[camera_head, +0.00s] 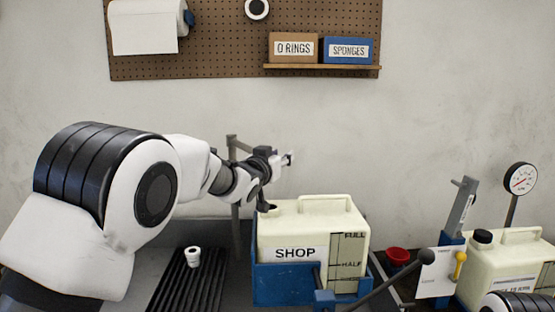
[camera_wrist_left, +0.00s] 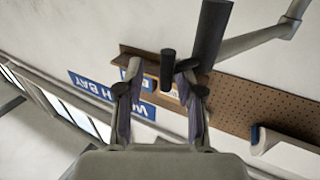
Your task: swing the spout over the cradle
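The spout is a grey pipe (camera_wrist_left: 262,40) ending in a thick dark nozzle (camera_wrist_left: 211,36) in the left wrist view. A short dark peg (camera_wrist_left: 168,68) stands beside the nozzle. In the head view the spout's grey post (camera_head: 235,200) rises behind my left arm, which hides part of the pipe. My left gripper (camera_head: 282,160) is above the left end of the SHOP jug (camera_head: 310,222). In the wrist view its fingers (camera_wrist_left: 158,88) are apart with the peg between them; I cannot tell whether they touch it. The blue cradle (camera_head: 285,284) holds the jug. My right gripper is out of view.
A second jug (camera_head: 515,262) with a black cap stands at the right, near a gauge (camera_head: 520,178) and a grey lever (camera_head: 385,282). A red cup (camera_head: 398,256) is between the jugs. A small white cup (camera_head: 193,257) stands on the ribbed black mat (camera_head: 185,285).

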